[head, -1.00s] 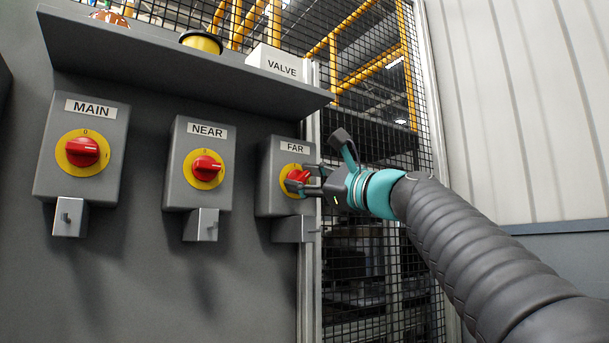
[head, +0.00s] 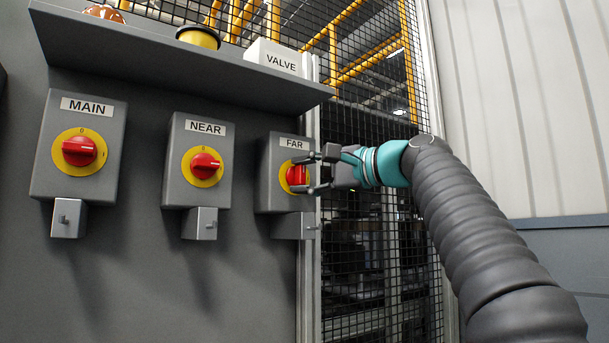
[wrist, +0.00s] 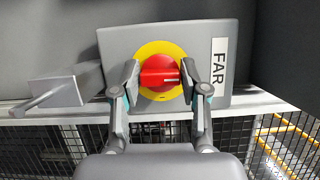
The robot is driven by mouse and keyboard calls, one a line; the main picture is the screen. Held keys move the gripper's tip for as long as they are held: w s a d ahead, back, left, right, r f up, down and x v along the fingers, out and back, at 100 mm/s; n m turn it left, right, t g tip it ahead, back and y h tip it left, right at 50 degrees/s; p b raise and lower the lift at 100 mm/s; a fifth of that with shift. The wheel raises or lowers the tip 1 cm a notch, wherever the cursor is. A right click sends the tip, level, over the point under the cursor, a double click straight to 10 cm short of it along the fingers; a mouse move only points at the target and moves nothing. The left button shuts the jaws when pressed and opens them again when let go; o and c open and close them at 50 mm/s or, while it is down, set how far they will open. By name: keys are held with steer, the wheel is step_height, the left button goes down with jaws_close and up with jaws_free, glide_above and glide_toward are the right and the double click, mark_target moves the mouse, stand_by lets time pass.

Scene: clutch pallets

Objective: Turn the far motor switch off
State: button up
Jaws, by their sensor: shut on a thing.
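The FAR switch is a grey box (head: 267,190) with a red knob (head: 296,176) on a yellow disc. In the wrist view the knob (wrist: 158,76) lies along the line towards the FAR label (wrist: 219,65), with its white mark on the label side. That is upright on the wall in the head view. My gripper (head: 303,174) reaches in from the right, one finger above the knob and one below. In the wrist view my gripper (wrist: 159,83) is shut on the knob's two ends. The fingers hide part of the disc.
The NEAR switch (head: 206,165) and MAIN switch (head: 79,151) are to the left, their knobs lying sideways. A shelf (head: 180,62) with a VALVE box (head: 274,58) juts out above. Small grey brackets, one (head: 292,226) under FAR, stick out below the boxes. Mesh fencing (head: 375,250) is to the right.

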steer(key=shift+n, duration=0.3)
steer(key=o, duration=1.1)
steer(key=shift+a, duration=0.1)
steer(key=v, duration=1.2)
steer(key=shift+r, duration=0.15)
